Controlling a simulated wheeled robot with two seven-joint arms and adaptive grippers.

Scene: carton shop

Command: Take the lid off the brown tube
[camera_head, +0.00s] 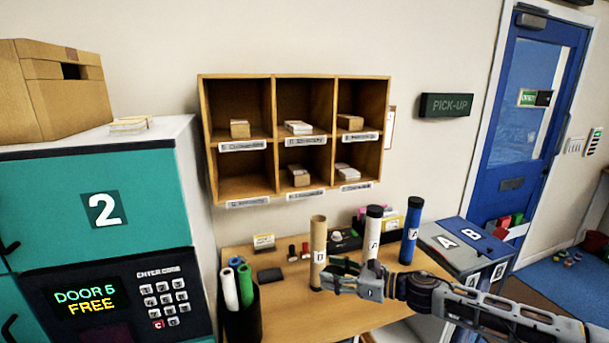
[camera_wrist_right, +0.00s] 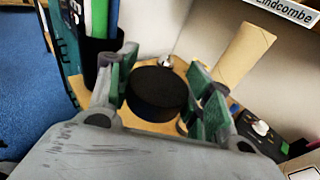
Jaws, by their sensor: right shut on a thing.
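The brown tube (camera_head: 318,240) stands upright on the wooden table with a bare, uncapped top. It also shows to the right in the right wrist view (camera_wrist_right: 243,54). My right gripper (camera_head: 332,277) is low in front of the tubes, its fingers pointing left. In the right wrist view its two fingers (camera_wrist_right: 160,95) are closed around a black round lid (camera_wrist_right: 158,88), apart from the brown tube. I cannot make out the lid clearly in the head view. My left gripper is not in view.
A white tube with a black cap (camera_head: 373,235) and a blue tube (camera_head: 411,242) stand to the right. A dark bin with rolls (camera_head: 241,318) is at the left. Small items lie along the table's back.

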